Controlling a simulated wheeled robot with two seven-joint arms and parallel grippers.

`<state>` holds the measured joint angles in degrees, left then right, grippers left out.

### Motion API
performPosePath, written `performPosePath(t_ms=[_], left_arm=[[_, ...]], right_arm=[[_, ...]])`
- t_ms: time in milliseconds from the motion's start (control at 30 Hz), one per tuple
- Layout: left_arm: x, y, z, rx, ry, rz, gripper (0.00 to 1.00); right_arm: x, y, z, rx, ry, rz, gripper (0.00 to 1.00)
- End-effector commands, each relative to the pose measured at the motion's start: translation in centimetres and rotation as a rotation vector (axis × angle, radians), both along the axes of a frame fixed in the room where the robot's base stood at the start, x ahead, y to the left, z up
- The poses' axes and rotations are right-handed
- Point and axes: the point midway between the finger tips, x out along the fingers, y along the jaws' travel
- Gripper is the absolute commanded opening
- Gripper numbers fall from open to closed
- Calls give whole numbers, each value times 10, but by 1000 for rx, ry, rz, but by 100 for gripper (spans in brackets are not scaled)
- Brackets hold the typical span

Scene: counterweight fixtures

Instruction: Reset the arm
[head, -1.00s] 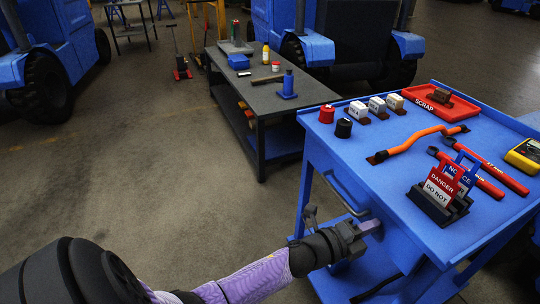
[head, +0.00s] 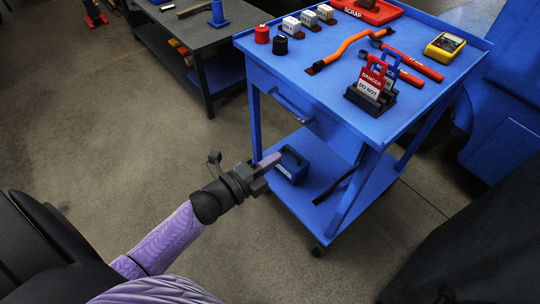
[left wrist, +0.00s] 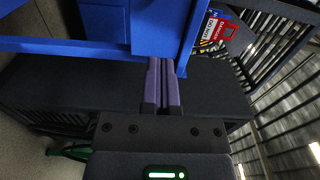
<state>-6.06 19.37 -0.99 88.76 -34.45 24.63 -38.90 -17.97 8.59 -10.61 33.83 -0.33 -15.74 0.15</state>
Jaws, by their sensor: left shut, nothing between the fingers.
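My left gripper (head: 270,163) is shut and empty, with its purple fingers together. In the head view it is in front of the blue cart (head: 352,142), below the tabletop and left of the cart's drawer handle. In the left wrist view the closed fingers (left wrist: 163,85) point toward a blue part of the cart (left wrist: 150,25). I cannot tell whether they touch it. My right gripper is not in view.
The cart top holds a red scrap tray (head: 368,11), danger signs in a dark stand (head: 371,90), an orange bar (head: 340,50) and a yellow meter (head: 445,46). Open floor lies left.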

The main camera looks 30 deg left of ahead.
Motion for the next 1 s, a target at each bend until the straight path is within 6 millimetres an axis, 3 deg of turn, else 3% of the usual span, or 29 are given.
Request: performPosePath(t_ms=[167,233,300,367,400,467,500,600,700,833,1000], left_arm=[[-5,2,-1,-4,7,4,0],[-11,7,-16,-53,80,40,0],[-28,16,-53,-169,259,137,0],[-60,25,-98,-303,477,270,0],[-90,30,-129,-392,628,375,0],[-141,34,-169,-507,836,540,0],[-178,34,-191,-569,962,652,0],[-272,32,-224,-676,1222,929,0],[-347,27,-234,-725,1393,1159,0],[-402,24,-234,-741,1497,1334,0],[-413,23,-234,-742,1517,1372,0]], right_arm=[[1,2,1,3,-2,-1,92],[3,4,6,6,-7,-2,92],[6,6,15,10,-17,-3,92],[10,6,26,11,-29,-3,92],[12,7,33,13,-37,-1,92],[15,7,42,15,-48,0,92],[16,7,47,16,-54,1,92],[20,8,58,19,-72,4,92],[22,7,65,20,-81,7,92],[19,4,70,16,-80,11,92],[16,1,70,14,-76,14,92]])
